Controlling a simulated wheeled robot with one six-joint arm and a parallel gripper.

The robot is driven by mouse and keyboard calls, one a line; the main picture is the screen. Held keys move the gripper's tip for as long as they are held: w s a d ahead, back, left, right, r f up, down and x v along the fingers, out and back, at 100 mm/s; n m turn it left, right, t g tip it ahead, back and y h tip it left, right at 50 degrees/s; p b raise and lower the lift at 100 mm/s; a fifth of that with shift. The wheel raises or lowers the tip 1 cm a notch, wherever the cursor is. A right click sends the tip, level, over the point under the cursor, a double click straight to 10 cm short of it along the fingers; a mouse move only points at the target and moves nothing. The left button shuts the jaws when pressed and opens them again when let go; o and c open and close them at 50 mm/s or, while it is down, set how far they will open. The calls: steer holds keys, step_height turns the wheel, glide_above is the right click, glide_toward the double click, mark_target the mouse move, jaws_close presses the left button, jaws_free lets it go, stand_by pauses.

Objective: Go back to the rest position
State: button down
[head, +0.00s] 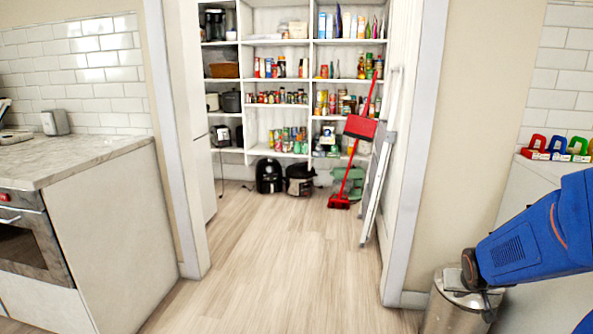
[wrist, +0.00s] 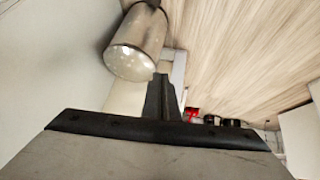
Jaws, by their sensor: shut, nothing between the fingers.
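My gripper (head: 488,308) hangs at the lower right of the head view, at the end of my blue arm. It points down in front of a metal trash bin (head: 447,312). In the wrist view my gripper (wrist: 161,82) shows as dark fingers close together, shut and empty. The bin (wrist: 138,45) also shows there, just above the fingertips in the picture. I cannot tell how far the fingers are from the bin.
A doorway opens onto pantry shelves (head: 275,153) with jars and cans. A red broom and dustpan (head: 361,128) and a folded ladder (head: 378,185) lean by its right side. A marble counter (head: 65,158) stands left. The wooden floor (head: 285,260) between is clear.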

steer(key=s+a+r+n+y, duration=0.1)
steer(key=s+a+r, duration=0.2)
steer(key=s+a, duration=0.3)
steer(key=s+a+r+n+g+y, duration=0.1)
steer(key=s+a+r, duration=0.3)
steer(key=a, duration=0.5)
steer(key=s+a+r+n+y, duration=0.1)
steer(key=s+a+r+n, duration=0.1)
steer(key=s+a+r, duration=0.2)
steer(key=s+a, duration=0.3)
steer(key=s, duration=0.2)
steer(key=shift+a+y, duration=0.2)
steer(key=shift+y, duration=0.2)
